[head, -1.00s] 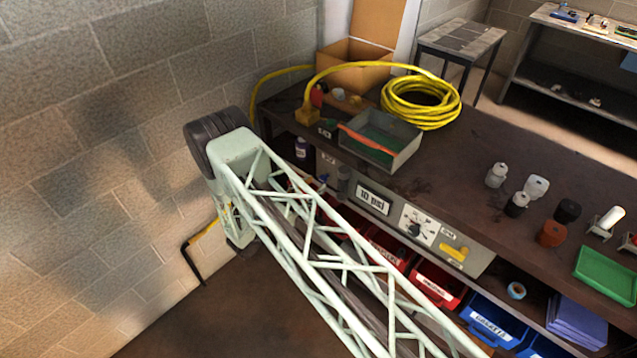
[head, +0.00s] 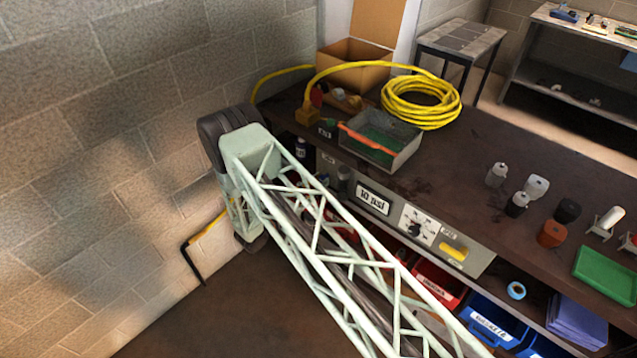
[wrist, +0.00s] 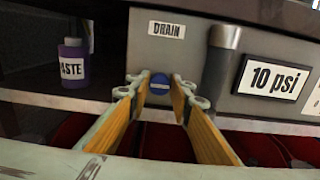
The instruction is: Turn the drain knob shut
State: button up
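The drain knob (wrist: 160,84) is a small blue disc with a pale horizontal bar, on the grey panel (wrist: 187,55) below the DRAIN label (wrist: 167,30) in the wrist view. My gripper (wrist: 156,90) is open, its two orange-padded fingers on either side of the knob in the picture. A gap shows between each finger and the knob; I cannot tell how far the fingertips are from the panel. In the head view, my arm hides the gripper and knob.
A grey pipe (wrist: 222,55) projects beside the knob, near the 10 psi label (wrist: 273,77). A purple PASTE bottle (wrist: 73,62) stands left. Red bins (wrist: 75,132) sit below. The bench (head: 465,150) carries a yellow hose coil (head: 420,103) and a grey tray (head: 385,145).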

jog(key=shift+f+m+b, duration=0.1)
jog(key=shift+m+b, duration=0.4)
jog(key=shift+c, duration=0.3)
jog(key=shift+s+d+f+m+b, duration=0.1)
jog(key=shift+m+b, duration=3.2)
jog(key=shift+m, duration=0.9)
jog(key=shift+d+f+m+b, duration=0.1)
jog(key=shift+m+b, duration=3.2)
jog(key=shift+m, duration=0.9)
jog(key=shift+r, duration=0.1)
jog(key=o, duration=0.8)
jog(key=shift+o, duration=0.2)
jog(key=shift+s+a, duration=0.1)
jog(key=shift+a, duration=0.05)
